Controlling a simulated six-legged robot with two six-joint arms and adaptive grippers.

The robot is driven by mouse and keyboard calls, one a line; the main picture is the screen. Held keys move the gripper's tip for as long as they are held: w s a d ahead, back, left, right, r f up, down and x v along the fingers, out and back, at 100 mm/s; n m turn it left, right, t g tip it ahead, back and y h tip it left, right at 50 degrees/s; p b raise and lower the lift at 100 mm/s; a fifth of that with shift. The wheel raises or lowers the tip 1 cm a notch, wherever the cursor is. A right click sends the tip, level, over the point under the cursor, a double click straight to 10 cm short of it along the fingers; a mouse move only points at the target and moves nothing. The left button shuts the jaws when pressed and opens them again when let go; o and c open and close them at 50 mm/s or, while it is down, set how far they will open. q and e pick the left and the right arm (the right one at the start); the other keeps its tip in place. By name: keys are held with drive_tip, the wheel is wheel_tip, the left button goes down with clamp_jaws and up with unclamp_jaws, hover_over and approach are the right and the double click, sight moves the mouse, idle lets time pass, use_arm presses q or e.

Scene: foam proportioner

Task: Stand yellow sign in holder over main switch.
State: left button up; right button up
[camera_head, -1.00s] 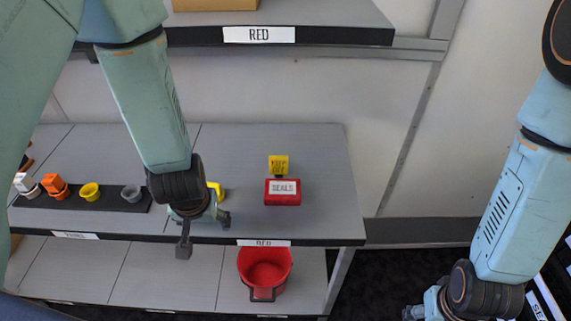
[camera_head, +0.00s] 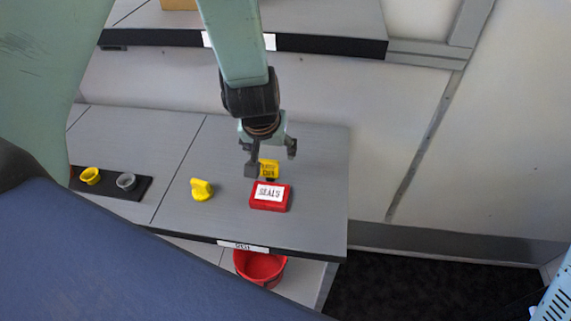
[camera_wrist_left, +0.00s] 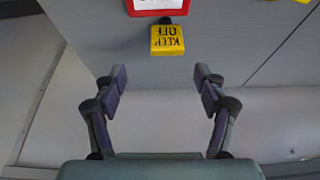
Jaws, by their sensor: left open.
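The yellow sign (camera_head: 269,168), lettered KEEP OFF, stands on the shelf just behind the red SEALS box (camera_head: 270,197). In the left wrist view the sign (camera_wrist_left: 167,40) lies beyond the fingertips, roughly midway between them. My left gripper (camera_head: 268,160) is open, above and behind the sign, with a finger on either side and nothing between them. It also shows in the left wrist view (camera_wrist_left: 160,78), with a gap to the sign. No holder or main switch can be made out for certain. My right gripper is out of view; only a bit of my right arm shows.
A yellow knob-like piece (camera_head: 201,189) stands left of the red box. A black strip (camera_head: 146,187) holds a yellow cup (camera_head: 90,176) and a grey cup (camera_head: 126,181). A red bucket (camera_head: 260,267) is on the lower shelf. An upper shelf (camera_head: 330,44) overhangs behind.

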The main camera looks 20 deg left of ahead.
sight(267, 162)
use_arm(q)
drive_tip(key=shift+a+f+b, duration=0.15)
drive_tip(key=shift+a+f, duration=0.25)
drive_tip(key=shift+f, duration=0.3)
drive_tip(key=shift+a+f+b, duration=0.15)
drive_tip(key=shift+a+f, duration=0.25)
drive_tip(key=shift+f, duration=0.25)
drive_tip(key=x, duration=0.4)
drive_tip(key=shift+w+d+f+b, duration=0.25)
drive_tip(key=shift+w+b, duration=0.05)
drive_tip(key=shift+b, duration=0.05)
drive_tip(key=shift+s+a, duration=0.15)
drive_tip(key=shift+a, duration=0.15)
drive_tip(key=shift+d, duration=0.1)
drive_tip(key=shift+c, duration=0.3)
